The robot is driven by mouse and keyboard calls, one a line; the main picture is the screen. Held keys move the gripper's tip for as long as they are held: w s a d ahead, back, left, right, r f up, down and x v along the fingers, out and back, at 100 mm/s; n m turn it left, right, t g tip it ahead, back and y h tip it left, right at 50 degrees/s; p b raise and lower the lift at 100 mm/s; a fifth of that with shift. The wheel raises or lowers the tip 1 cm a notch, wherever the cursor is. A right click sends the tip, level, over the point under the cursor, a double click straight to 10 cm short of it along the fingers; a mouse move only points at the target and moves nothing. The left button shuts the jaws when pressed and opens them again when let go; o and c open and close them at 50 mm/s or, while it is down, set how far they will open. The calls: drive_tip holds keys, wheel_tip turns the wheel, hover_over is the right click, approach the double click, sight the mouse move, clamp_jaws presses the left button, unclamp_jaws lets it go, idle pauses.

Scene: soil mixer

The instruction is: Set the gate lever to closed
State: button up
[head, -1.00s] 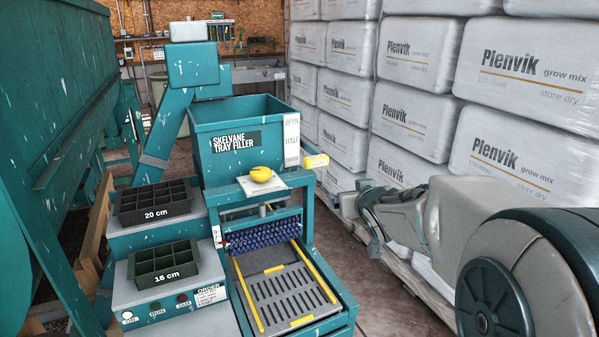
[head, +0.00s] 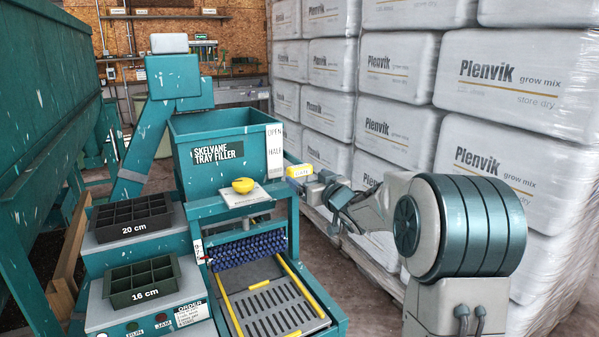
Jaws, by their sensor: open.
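The gate lever shows as a yellow handle (head: 299,171) with small lettering too fine to read, at the right side of the hopper of the green tray filler (head: 190,190). It sits just right of the lower end of a white scale plate (head: 275,150), where I can read OPEN at the top and HALF below. No closed mark is readable. My gripper (head: 318,188) is open, just right of the handle and close to it. I cannot tell whether a finger touches the handle.
Wrapped Plenvik sacks (head: 390,130) stand in a tall stack behind and right of my arm. A yellow domed object (head: 243,185) lies on a pale plate in front of the hopper. Pot trays marked 20 cm (head: 132,217) and 16 cm (head: 142,282) stand on the left.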

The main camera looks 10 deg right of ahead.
sight(302, 173)
drive_tip(key=x, duration=0.6)
